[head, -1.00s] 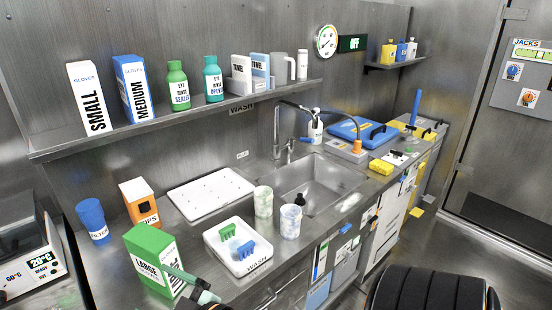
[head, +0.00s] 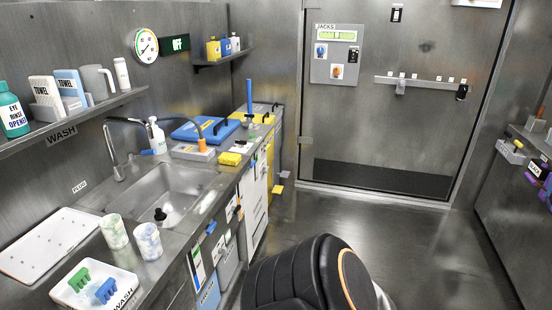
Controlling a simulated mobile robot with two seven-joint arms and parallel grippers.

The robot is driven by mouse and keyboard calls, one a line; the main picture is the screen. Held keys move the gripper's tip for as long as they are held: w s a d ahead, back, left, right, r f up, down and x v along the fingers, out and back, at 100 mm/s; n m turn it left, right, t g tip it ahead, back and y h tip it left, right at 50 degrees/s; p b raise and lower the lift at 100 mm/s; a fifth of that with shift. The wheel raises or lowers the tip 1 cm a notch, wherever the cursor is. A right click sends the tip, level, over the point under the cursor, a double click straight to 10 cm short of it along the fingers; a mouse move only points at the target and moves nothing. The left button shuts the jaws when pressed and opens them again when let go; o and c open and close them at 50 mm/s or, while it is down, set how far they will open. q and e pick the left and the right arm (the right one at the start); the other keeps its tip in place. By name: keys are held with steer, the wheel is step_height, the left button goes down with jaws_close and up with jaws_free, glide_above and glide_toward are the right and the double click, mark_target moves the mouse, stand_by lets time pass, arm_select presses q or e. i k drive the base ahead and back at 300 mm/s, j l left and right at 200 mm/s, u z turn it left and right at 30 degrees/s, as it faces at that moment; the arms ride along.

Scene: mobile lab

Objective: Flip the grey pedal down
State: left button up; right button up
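A small yellow pedal-like piece (head: 277,189) sticks out low at the far end of the counter, just above the floor. The counter front (head: 232,225) carries several panels and small tags, too small to read. Neither gripper is in view. A black rounded link with an orange ring, which looks like part of my own arm, fills the bottom middle and hides the floor and lower counter front behind it.
The sink (head: 165,195) and a white tray (head: 95,290) with green and blue clips are on the left counter. Open floor (head: 400,240) lies right of the counter, up to a closed door (head: 400,130).

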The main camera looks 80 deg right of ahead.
mark_target(285, 174)
steer(key=i+z, duration=0.15)
steer(key=z, duration=2.7)
steer(key=j, duration=0.55)
